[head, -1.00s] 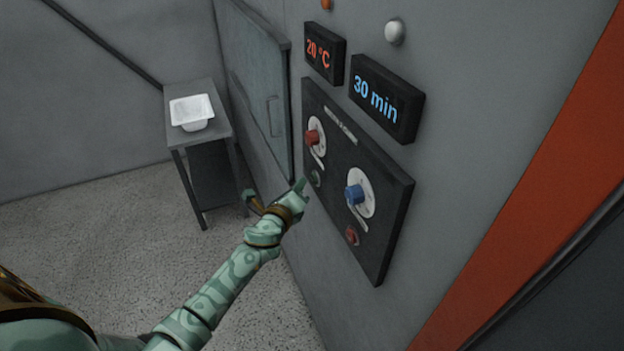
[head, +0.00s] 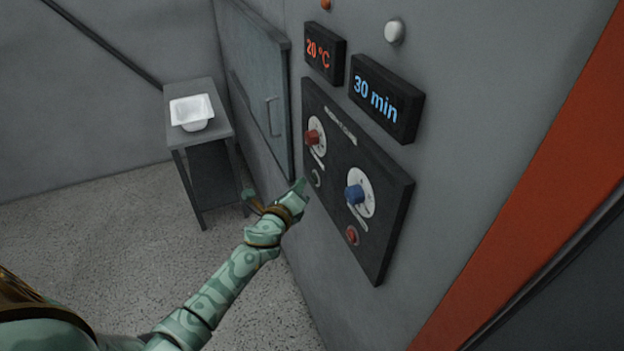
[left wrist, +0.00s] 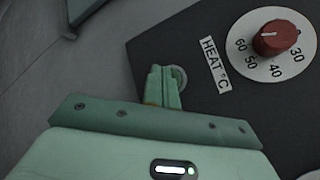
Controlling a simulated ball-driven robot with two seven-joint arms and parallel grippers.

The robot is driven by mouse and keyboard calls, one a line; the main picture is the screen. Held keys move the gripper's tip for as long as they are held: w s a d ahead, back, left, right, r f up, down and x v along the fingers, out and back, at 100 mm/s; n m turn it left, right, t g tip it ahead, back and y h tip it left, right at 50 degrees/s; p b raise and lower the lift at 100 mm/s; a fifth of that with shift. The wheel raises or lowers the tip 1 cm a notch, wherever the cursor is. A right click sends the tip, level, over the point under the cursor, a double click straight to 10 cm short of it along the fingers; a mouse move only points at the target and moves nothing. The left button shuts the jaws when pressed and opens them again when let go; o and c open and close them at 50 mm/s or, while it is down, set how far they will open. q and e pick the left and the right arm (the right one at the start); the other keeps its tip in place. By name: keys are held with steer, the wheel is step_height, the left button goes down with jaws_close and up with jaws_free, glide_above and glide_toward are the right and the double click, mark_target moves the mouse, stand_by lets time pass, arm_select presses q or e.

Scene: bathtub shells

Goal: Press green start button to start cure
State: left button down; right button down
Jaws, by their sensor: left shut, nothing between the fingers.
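My left gripper (head: 301,187) is shut and empty, its fingertips at the lower left edge of the dark control panel (head: 372,232). Just beyond the tips is a small pale ring, the start button (head: 317,178), below the red knob; its green colour is not clear now. In the left wrist view the shut fingers (left wrist: 164,76) overlap the button's ring (left wrist: 181,77), hiding most of it. I cannot tell whether they touch it or whether it is pressed in. My right gripper is out of view.
The panel also carries a red knob (head: 312,138), a blue knob (head: 354,194) and a red button (head: 352,236). Displays above read 20 °C (head: 323,53) and 30 min (head: 381,99). A closed grey door (head: 256,75) and a small table (head: 212,147) with a white tub (head: 191,110) stand left.

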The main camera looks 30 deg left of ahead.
arm_select(q)
steer(key=shift+w+d, duration=0.25)
steer(key=shift+w, duration=0.1)
steer(key=shift+w+d, duration=0.3)
stand_by(0.9)
stand_by(0.4)
steer(key=shift+s+a, duration=0.55)
steer(key=shift+s, duration=0.1)
steer(key=shift+s+a, duration=1.65)
steer(key=shift+s, duration=0.25)
